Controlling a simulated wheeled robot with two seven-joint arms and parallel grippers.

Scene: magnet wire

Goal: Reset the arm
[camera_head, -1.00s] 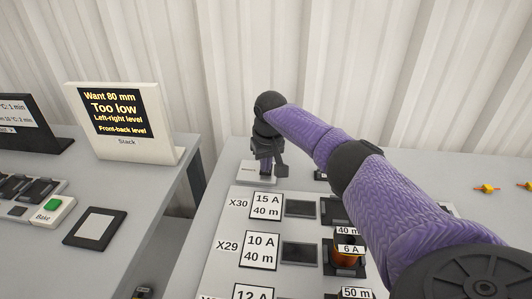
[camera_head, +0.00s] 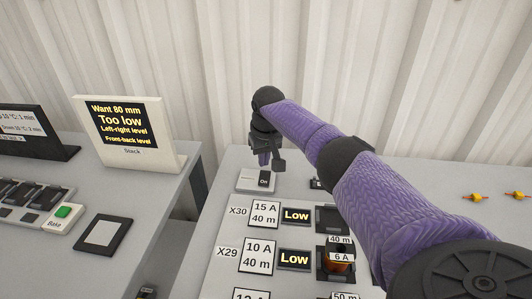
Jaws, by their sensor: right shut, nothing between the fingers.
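My right arm, with purple sleeves, comes in from the right across the table. My right gripper (camera_head: 265,158) is shut and empty at the far left part of the table. It is just above a small white switch block (camera_head: 255,182) whose dark rocker reads "On". Small displays beside the rows X30 (camera_head: 296,216) and X29 (camera_head: 294,259) are lit and read "Low". My left gripper is not in view.
A copper wire spool (camera_head: 338,262) tagged 40 m, 6 A sits in the X29 row. A sign (camera_head: 128,132) reading "Want 80 mm, Too low" stands on the left table, near a green Bake button (camera_head: 63,212). Small yellow-and-red parts (camera_head: 475,197) lie far right.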

